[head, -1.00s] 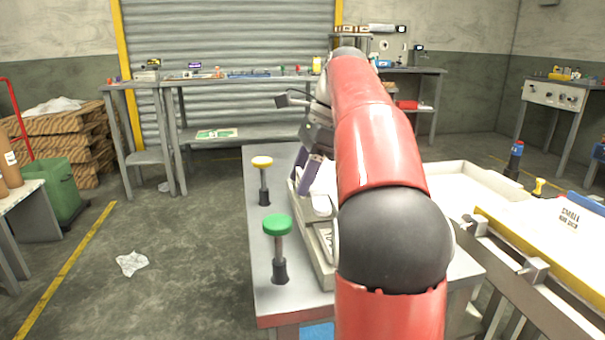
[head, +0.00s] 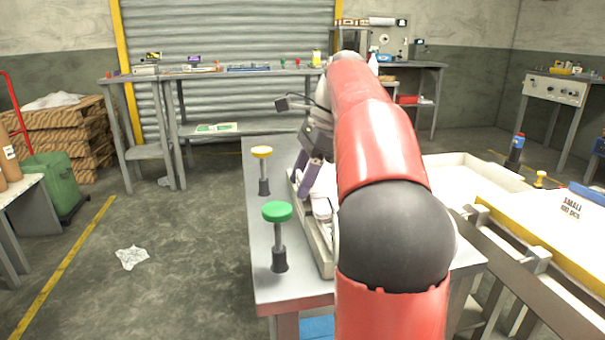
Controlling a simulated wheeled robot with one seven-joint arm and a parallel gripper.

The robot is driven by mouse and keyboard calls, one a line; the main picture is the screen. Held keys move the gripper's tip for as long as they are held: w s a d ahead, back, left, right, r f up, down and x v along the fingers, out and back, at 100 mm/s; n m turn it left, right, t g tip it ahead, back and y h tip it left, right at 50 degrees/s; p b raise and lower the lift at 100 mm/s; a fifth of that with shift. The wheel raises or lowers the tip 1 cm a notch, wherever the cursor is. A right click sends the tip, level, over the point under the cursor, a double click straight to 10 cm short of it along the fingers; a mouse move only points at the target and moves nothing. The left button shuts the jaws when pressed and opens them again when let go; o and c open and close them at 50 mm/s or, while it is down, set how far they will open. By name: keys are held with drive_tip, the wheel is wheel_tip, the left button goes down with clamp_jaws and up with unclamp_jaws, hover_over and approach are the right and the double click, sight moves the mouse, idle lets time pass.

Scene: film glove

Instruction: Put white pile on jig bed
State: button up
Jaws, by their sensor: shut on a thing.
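My gripper (head: 309,186) is partly in view, with purple fingers pointing down over a pale tray (head: 329,262) on the grey table. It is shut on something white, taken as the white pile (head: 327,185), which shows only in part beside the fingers. My red arm hides most of the pile and much of the tray. Other white pieces (head: 322,208) lie in the tray just below the fingers. I cannot tell which surface is the jig bed.
A green-topped post (head: 277,212) and a yellow-topped post (head: 262,153) stand on the table's left side. A pale open tray (head: 470,163) lies right of my arm. A white board marked SMALL (head: 560,225) with a yellow edge is at the right.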

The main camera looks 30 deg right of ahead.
drive_tip(key=shift+f, duration=0.4)
drive_tip(key=o, duration=1.1)
drive_tip(key=shift+c, duration=0.2)
drive_tip(key=p+v, duration=0.3)
drive_tip(key=v, duration=0.5)
drive_tip(key=shift+f, duration=0.1)
